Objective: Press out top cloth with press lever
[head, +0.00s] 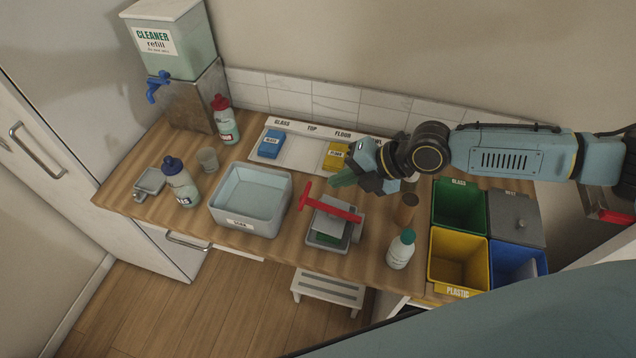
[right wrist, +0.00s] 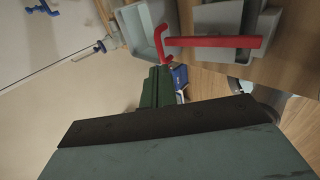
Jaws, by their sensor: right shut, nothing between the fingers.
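The grey press (head: 318,226) stands on the counter right of the grey basin. Its red press lever (head: 332,207) has a crossbar at its left end and reaches across the press top; the lever also shows in the right wrist view (right wrist: 215,42). A green cloth (head: 327,236) shows partly inside the press under the lever; the press hides the rest. My right gripper (head: 343,180) is shut and empty, just above and behind the lever. In the right wrist view its green fingers (right wrist: 158,88) are together below the lever's crossbar end. My left gripper is not in view.
A labelled tray (head: 300,152) behind holds a blue cloth (head: 271,143) and a yellow one (head: 335,156). The basin (head: 250,208) stands left of the press. A teal-capped bottle (head: 401,250), a brown jar (head: 405,209) and sorting bins (head: 459,206) stand right.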

